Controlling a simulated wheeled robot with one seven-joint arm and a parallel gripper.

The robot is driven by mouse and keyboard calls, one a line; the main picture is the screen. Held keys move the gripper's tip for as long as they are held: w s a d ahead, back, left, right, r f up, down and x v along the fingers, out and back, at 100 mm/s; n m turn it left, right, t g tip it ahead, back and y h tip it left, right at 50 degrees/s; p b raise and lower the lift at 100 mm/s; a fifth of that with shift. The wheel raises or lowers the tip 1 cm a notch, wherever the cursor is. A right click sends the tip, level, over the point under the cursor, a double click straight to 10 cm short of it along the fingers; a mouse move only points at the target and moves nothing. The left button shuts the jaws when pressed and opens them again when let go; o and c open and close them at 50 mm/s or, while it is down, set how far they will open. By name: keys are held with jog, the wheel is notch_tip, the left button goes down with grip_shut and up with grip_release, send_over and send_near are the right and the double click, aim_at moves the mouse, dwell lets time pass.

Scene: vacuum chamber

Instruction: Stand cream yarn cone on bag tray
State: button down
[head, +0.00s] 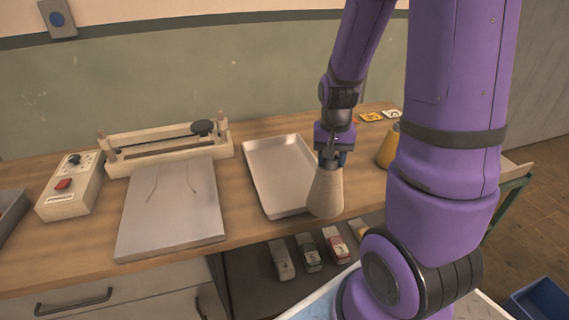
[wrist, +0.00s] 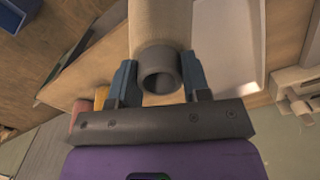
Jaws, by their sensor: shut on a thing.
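The cream yarn cone (head: 326,193) is in my gripper, upright with its narrow end up in the head view. My gripper (head: 331,160) is shut on the cone's narrow top. In the wrist view, the blue fingers of my gripper (wrist: 158,84) sit on both sides of the cone's grey hollow tip, and the cream cone body (wrist: 160,22) runs away from them. The bag tray (head: 260,147), likely the pale metal tray, lies empty on the bench. The cone is at the tray's right front side; I cannot tell whether its base touches anything.
A sealer-like device (head: 165,140) and a grey plate (head: 170,208) lie left of the tray, with a control box (head: 72,186) farther left. A yellow cone (head: 388,148) stands at the right, partly behind my arm. Several numbered items (head: 310,252) sit below the bench edge.

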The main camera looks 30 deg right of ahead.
jog(key=w+f, duration=0.2)
jog(key=w, duration=0.5)
jog(key=w+f, duration=0.3)
jog(key=w, duration=0.5)
jog(key=shift+a, duration=0.15)
jog(key=c, duration=0.6)
grip_release()
jog(key=shift+f, duration=0.1)
